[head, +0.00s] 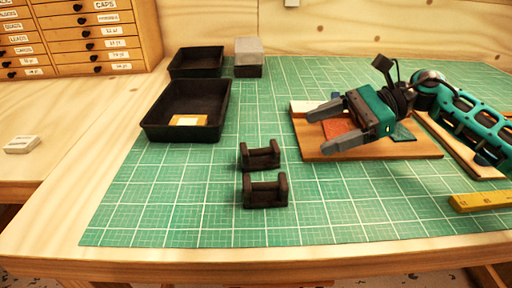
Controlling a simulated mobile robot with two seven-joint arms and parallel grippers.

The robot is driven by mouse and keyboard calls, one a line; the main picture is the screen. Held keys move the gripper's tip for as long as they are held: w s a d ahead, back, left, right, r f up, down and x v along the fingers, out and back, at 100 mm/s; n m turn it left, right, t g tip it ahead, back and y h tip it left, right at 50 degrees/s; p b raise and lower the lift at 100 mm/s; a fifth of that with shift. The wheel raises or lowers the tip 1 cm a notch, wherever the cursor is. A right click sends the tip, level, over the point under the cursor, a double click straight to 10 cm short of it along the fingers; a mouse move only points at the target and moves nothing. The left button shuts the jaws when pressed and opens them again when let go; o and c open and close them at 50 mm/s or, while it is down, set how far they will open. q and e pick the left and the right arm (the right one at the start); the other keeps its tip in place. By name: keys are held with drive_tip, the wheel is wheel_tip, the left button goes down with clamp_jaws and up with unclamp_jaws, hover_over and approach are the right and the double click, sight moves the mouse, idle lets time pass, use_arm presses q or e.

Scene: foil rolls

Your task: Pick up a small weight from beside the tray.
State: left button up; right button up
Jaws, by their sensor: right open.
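My right gripper (318,130) is open and empty, its fingers pointing left above a wooden board (425,150). A reddish-orange square (338,127) lies on the board, partly under the fingers. A larger black tray (152,127) stands on the left part of the mat with a yellowish block in it. A smaller black tray (196,74) is behind it. Two dark H-shaped pieces, a rear one (260,158) and a front one (265,194), stand right of and in front of the larger tray. I cannot tell which thing is the small weight. My left gripper is not in view.
A green cutting mat (190,200) covers much of the wooden table. A grey-topped block (248,70) stands at the back. A yellow ruler (480,201) lies at the right. A labelled drawer cabinet (95,45) is at the back left. The front mat is mostly clear.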

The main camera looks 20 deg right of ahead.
sight(276, 144)
drive_tip(key=x, duration=0.5)
drive_tip(key=shift+s+a+p, duration=0.1)
drive_tip(key=shift+a+p, duration=0.2)
drive_tip(key=shift+p, duration=0.05)
drive_tip(key=shift+w+p+x, duration=0.1)
drive_tip(key=shift+p+x, duration=0.2)
drive_tip(key=shift+x, duration=1.1)
drive_tip(key=shift+w+p+x, duration=0.15)
drive_tip(key=shift+p+x, duration=0.1)
drive_tip(key=shift+x, duration=1.15)
drive_tip(key=shift+d, duration=0.1)
clamp_jaws()
drive_tip(key=shift+r, duration=0.15)
